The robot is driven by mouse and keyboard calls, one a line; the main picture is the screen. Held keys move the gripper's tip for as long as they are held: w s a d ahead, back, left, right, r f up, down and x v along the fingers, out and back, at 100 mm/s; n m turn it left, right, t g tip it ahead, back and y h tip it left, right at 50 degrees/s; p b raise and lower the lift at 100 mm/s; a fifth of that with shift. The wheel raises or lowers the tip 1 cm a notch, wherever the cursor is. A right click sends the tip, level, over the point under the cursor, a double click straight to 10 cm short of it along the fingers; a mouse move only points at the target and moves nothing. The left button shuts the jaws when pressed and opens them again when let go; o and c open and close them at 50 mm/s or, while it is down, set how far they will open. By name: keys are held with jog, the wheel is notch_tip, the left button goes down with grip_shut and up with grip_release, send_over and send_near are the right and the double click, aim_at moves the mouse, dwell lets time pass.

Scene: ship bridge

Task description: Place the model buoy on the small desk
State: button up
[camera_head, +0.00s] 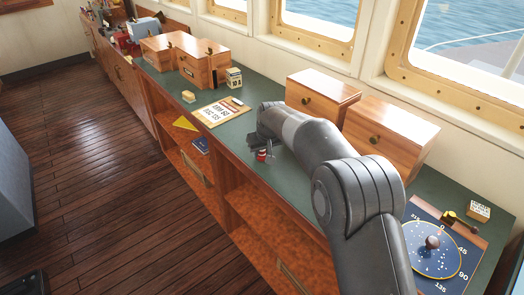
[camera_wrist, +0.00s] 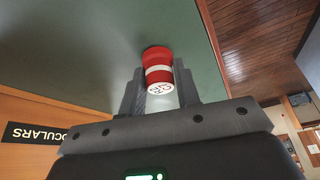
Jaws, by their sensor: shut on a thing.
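The model buoy (camera_head: 261,156) is a small red cylinder with a white band, and in the wrist view (camera_wrist: 157,70) its end is white with markings. My gripper (camera_head: 259,149) is over the front edge of the green-topped counter. In the wrist view my gripper (camera_wrist: 160,85) has a finger on either side of the buoy and is shut on it. The buoy is close to the green top; I cannot tell whether it touches. No separate small desk can be made out with certainty.
The green counter (camera_head: 247,121) runs along the windows. It carries wooden drawer boxes (camera_head: 387,136), a clipboard (camera_head: 221,111), a small wooden block (camera_head: 188,97) and a blue round chart board (camera_head: 434,249). Open shelves (camera_head: 266,222) lie below. The wooden floor (camera_head: 110,190) is clear.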

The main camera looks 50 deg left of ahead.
jog(key=o, duration=0.5)
jog(key=shift+f, duration=0.15)
jog(key=o, duration=0.4)
jog(key=shift+o, duration=0.2)
jog(key=v, duration=1)
jog(key=shift+r, duration=0.4)
jog(key=shift+s, duration=0.1)
